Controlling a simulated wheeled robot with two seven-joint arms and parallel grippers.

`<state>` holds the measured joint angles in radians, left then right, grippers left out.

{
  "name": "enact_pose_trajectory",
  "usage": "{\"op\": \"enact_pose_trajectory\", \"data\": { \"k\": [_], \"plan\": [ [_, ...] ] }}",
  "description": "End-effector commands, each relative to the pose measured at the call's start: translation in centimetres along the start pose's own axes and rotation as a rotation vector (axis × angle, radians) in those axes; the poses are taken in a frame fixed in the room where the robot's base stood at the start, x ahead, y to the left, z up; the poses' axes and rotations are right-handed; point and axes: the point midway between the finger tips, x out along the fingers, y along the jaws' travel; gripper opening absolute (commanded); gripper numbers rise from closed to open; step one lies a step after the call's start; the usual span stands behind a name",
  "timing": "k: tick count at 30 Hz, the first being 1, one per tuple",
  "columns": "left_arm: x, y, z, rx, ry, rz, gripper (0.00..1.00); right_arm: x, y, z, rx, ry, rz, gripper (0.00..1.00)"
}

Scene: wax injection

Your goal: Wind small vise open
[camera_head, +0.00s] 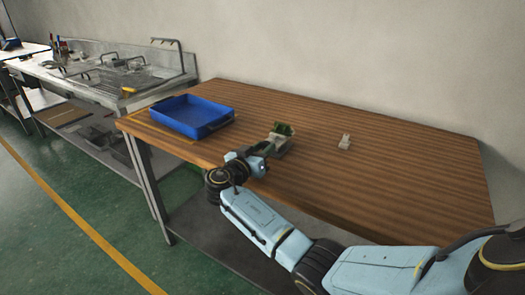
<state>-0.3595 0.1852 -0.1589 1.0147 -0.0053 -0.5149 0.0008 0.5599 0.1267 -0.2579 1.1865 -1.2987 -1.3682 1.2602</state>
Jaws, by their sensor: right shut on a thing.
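The small vise (284,131), green and pale, stands near the front edge of the wooden table, right of the blue tray. My right gripper (265,152) reaches in from the front and is shut on the near side of the vise, where its handle would be. The handle itself is hidden by the gripper and too small to make out. How far apart the vise jaws stand cannot be told. My left gripper is not in view.
A blue tray (222,126) lies on the left part of the wooden table (400,165). A small pale object (345,141) stands to the right of the vise. The right part of the table is clear. A metal bench with a sink (125,92) is behind at the left.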

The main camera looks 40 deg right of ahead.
Motion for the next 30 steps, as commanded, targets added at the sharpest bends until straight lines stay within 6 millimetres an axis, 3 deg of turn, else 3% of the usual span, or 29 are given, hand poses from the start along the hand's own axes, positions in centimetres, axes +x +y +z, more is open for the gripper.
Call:
{"op": "enact_pose_trajectory", "data": {
  "k": [15, 30],
  "plan": [
    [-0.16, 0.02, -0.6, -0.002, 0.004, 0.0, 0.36, -0.02, -0.05, -0.02, -0.305, 0.0, 0.001, 0.07],
    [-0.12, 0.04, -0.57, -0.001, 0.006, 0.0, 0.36, -0.01, -0.07, -0.03, -0.351, 0.001, 0.001, 0.07]
  ]
}}
